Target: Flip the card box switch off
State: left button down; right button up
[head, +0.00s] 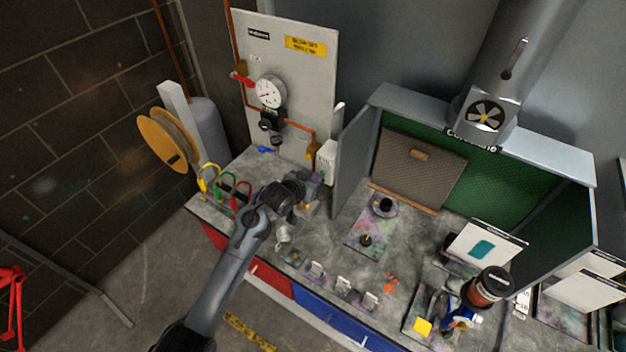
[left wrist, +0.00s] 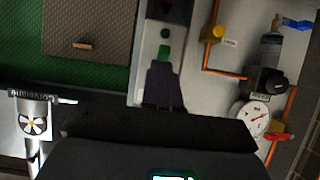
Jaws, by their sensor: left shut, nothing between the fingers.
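The card box appears to be the narrow white box (head: 327,158) at the right edge of the gauge board in the head view. In the left wrist view a pale upright housing (left wrist: 148,62) shows a green part (left wrist: 165,52) and a black round part (left wrist: 166,33); which of these is the switch I cannot tell. My left gripper (head: 303,190) is at the back left of the bench, just below and in front of the white box. In the left wrist view its dark fingers (left wrist: 165,82) are together, empty, close under the green part in the picture. Contact cannot be told. My right gripper is not in view.
The gauge board (head: 318,78) stands behind, with a pressure gauge (head: 269,93) and copper pipes. The spray booth (head: 358,150) stands right of the white box. Coloured hooks (head: 226,187) are left of my gripper. Small holders (head: 343,285) line the bench front.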

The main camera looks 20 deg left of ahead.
pick_arm(q)
jog(key=shift+w, duration=0.1)
jog(key=shift+w+d+r, duration=0.15)
jog(key=shift+w+r, duration=0.15)
jog(key=shift+w, duration=0.25)
jog(key=shift+r, duration=0.1)
